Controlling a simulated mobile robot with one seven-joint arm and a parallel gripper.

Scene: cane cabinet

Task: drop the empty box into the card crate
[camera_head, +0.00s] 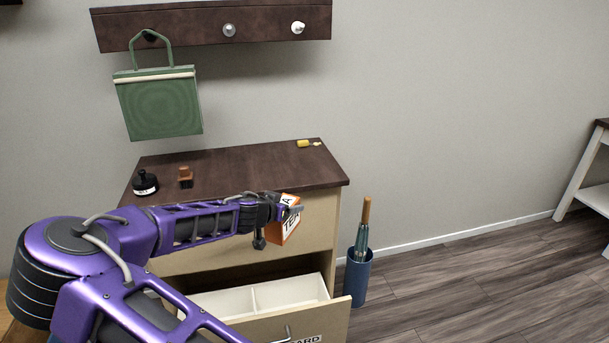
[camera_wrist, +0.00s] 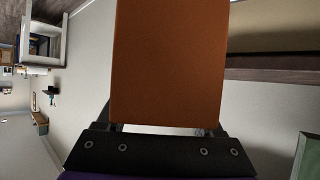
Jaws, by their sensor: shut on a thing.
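My gripper (camera_head: 284,209) is shut on an orange and white box (camera_head: 291,226) marked TEA. It holds the box in the air in front of the cabinet, near its right side and above the open drawer. In the wrist view the orange face of the box (camera_wrist: 168,62) fills the middle, between the fingers. Whether the box is empty does not show. A white label (camera_head: 308,339) ending in "ARD" is cut off at the bottom edge of the head view. I cannot tell whether it is on the drawer front or on a crate.
The cabinet drawer (camera_head: 320,318) stands open with a white divided tray (camera_head: 248,300) inside. On the cabinet top (camera_head: 245,165) are a black bottle (camera_head: 145,183), a brown stamp-like thing (camera_head: 186,177) and a yellow item (camera_head: 303,143). A blue bin (camera_head: 357,277) stands to the right; floor beyond is clear.

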